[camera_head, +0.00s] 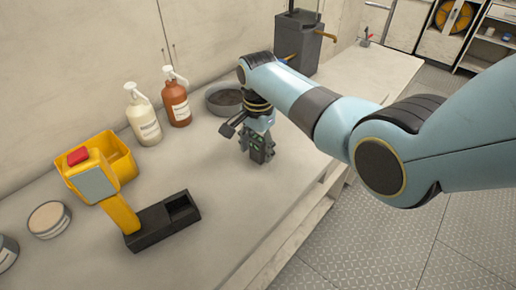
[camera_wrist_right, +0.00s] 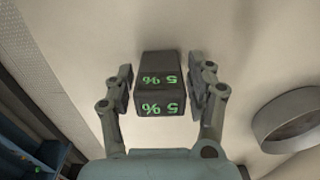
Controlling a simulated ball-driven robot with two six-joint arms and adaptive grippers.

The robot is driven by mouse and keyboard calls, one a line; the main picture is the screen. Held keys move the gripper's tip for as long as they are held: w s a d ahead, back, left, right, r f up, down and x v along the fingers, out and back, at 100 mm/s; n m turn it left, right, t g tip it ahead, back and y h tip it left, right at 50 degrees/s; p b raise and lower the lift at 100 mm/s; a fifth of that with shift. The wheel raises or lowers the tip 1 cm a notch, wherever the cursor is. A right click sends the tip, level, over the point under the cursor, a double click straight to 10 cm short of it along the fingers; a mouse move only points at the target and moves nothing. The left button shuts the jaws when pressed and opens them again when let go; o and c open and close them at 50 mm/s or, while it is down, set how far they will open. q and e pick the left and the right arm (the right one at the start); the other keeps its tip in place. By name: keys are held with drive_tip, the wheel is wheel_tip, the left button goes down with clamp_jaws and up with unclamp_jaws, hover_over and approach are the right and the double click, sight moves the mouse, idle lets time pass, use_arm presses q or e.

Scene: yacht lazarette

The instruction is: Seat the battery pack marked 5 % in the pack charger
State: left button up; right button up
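The battery pack (camera_wrist_right: 160,78) is dark and boxy, with green "5 %" marks on two faces in the right wrist view. In the head view it shows as a dark block with green marks (camera_head: 262,152) at the counter. My right gripper (camera_wrist_right: 160,82) is around it, one finger on each side, with a narrow gap visible at both sides. In the head view the right gripper (camera_head: 257,135) points down and partly hides the pack. The black pack charger (camera_head: 150,232) lies front left, with an empty rectangular bay at its right end. My left gripper is out of view.
A yellow handled device (camera_head: 118,208) rises from the charger's left end. A yellow bin (camera_head: 122,160), two pump bottles (camera_head: 144,115) (camera_head: 176,100), a grey bowl (camera_head: 222,98) and a round tin (camera_head: 48,220) stand around. The counter between charger and gripper is clear.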

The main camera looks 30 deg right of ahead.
clamp_jaws()
drive_tip(key=shift+r, duration=0.2)
